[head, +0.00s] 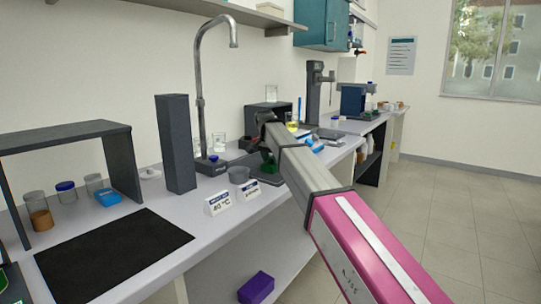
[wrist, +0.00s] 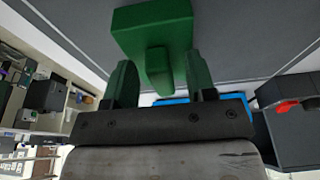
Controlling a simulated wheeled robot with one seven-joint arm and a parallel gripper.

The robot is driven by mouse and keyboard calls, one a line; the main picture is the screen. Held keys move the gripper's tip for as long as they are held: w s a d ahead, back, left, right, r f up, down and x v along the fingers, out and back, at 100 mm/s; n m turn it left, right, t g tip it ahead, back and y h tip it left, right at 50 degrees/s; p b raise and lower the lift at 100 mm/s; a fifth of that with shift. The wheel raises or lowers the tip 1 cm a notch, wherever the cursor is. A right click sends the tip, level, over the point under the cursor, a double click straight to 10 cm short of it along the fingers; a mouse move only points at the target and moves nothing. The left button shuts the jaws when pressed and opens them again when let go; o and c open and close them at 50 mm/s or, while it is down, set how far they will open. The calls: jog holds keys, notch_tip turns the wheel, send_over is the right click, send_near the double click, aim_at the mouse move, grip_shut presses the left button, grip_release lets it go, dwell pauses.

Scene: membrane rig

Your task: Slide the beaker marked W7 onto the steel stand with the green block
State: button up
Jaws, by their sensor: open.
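A green block (wrist: 152,32) with a narrow green tab lies against a dark grey surface in the wrist view. My gripper (wrist: 160,77) is open, its two green fingers on either side of the tab, with gaps showing on both sides. In the head view my gripper (head: 268,162) hangs low over the bench, and green shows at its tip; block and fingers are hard to separate there. Clear glass beakers stand by the tap (head: 219,144) and farther back on a dark box (head: 272,92). I cannot read W7 on any, nor clearly pick out the steel stand.
A tall dark column (head: 175,143), a tap (head: 200,95) and a dark shelf frame (head: 65,138) are obstacles. The black mat (head: 110,252) is clear.

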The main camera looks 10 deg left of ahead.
grip_shut()
jog(key=shift+r, duration=0.2)
jog(key=shift+w+v, duration=0.25)
jog(key=shift+v, duration=0.9)
jog(key=shift+w+v, duration=0.25)
jog(key=shift+v, duration=0.9)
jog(key=shift+d+r, duration=0.1)
jog(key=shift+d, duration=0.15)
